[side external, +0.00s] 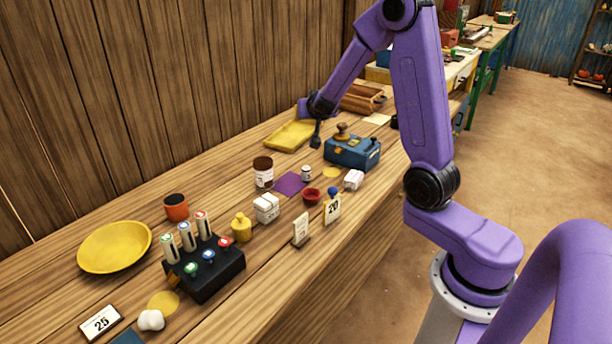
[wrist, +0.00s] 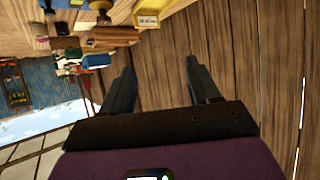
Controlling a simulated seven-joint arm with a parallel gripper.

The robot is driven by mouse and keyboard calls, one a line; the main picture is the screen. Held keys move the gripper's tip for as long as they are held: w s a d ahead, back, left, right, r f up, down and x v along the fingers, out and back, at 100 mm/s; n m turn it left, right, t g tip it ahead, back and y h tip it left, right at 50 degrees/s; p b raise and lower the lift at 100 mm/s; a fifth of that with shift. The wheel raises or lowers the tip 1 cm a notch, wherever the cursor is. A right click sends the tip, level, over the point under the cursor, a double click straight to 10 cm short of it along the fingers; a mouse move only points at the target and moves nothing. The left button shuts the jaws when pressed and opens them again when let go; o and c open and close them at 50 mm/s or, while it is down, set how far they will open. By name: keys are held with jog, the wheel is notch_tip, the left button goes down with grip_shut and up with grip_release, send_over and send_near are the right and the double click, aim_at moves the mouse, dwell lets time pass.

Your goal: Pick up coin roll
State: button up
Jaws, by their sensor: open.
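I cannot tell for sure which thing is the coin roll. Small pale pieces that might be it are a white wrapped bundle (side external: 266,208) and a pinkish-white piece (side external: 354,180), both near the middle of the bench in the side view. My gripper (side external: 316,140) hangs over the back of the bench, beside the yellow tray (side external: 290,136) and apart from both pieces. In the wrist view my gripper (wrist: 160,80) has its two dark fingers spread, with only plank wall between them. Neither pale piece can be made out there.
A blue box with a knob (side external: 352,152) stands right of my gripper. A brown-lidded jar (side external: 263,174), red bowl (side external: 311,197), orange cup (side external: 176,207), black stamp block (side external: 205,268) and yellow plate (side external: 114,247) fill the nearer bench. A plank wall (side external: 200,80) rises behind.

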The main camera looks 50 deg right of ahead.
send_near(307, 171)
jog(key=shift+w+d+f, duration=0.6)
jog(key=shift+d+f, duration=0.3)
jog(key=shift+x, duration=0.8)
jog(key=shift+w+x, duration=0.25)
jog(key=shift+x, duration=2.65)
jog(key=shift+a+r, duration=0.1)
jog(key=shift+r, duration=0.1)
grip_shut()
